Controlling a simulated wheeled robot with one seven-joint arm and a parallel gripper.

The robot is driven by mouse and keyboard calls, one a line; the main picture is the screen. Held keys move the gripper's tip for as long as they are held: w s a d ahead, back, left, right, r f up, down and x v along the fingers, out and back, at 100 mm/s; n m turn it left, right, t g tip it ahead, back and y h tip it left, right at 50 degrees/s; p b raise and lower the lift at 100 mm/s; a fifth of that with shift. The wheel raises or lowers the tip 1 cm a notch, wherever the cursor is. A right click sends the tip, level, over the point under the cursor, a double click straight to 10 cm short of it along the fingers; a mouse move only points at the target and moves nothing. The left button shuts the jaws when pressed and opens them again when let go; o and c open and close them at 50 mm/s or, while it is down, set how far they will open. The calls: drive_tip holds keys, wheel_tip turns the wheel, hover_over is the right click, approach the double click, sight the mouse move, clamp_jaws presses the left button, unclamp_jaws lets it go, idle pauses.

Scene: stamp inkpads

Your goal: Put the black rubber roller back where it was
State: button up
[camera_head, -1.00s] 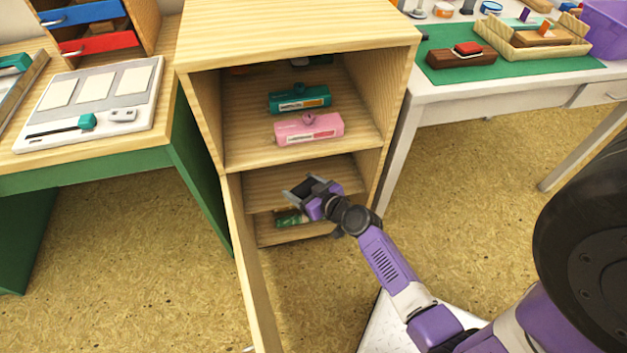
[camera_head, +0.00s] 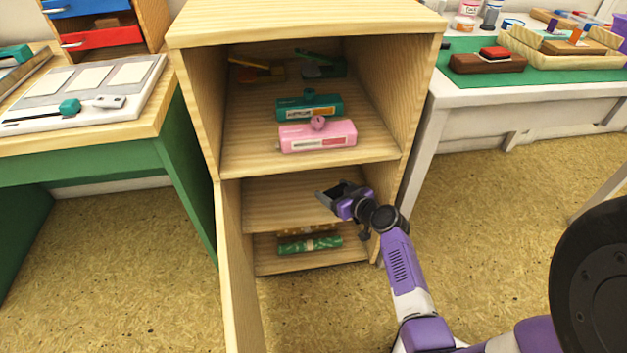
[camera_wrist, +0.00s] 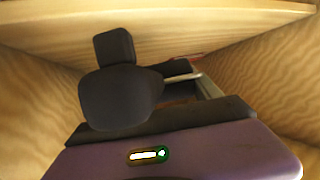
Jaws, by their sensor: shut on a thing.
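My gripper (camera_head: 333,194) is shut on a small dark thing (camera_head: 344,187), taken to be the black rubber roller. They are at the right side of the wooden cabinet's middle opening, over the middle shelf (camera_head: 275,205). In the wrist view, a dark rounded block (camera_wrist: 120,95) with a smaller block on top fills the left centre. A pale metal rod (camera_wrist: 183,77) lies to its right. My gripper's body hides part of the held thing. I cannot tell whether it touches the shelf.
The upper shelf holds a pink dispenser (camera_head: 318,136), a teal one (camera_head: 310,107) and small tools behind. A patterned green roll (camera_head: 310,244) lies on the bottom shelf. The open door (camera_head: 238,270) stands at the left. The middle shelf's left part looks clear.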

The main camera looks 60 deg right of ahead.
drive_tip(key=b, duration=0.3)
hover_over(310, 179)
drive_tip(key=shift+d+f+b, duration=0.1)
drive_tip(key=shift+f+b, duration=0.75)
drive_tip(key=shift+f, duration=0.85)
drive_tip(key=shift+f, duration=0.25)
drive_tip(key=o, duration=1.5)
drive_tip(key=shift+r, duration=0.15)
drive_tip(key=shift+s+r, duration=0.15)
drive_tip(key=p+v, duration=0.5)
drive_tip(key=v, duration=0.6)
drive_tip(key=shift+s+a, duration=0.25)
drive_tip(key=shift+a, duration=0.05)
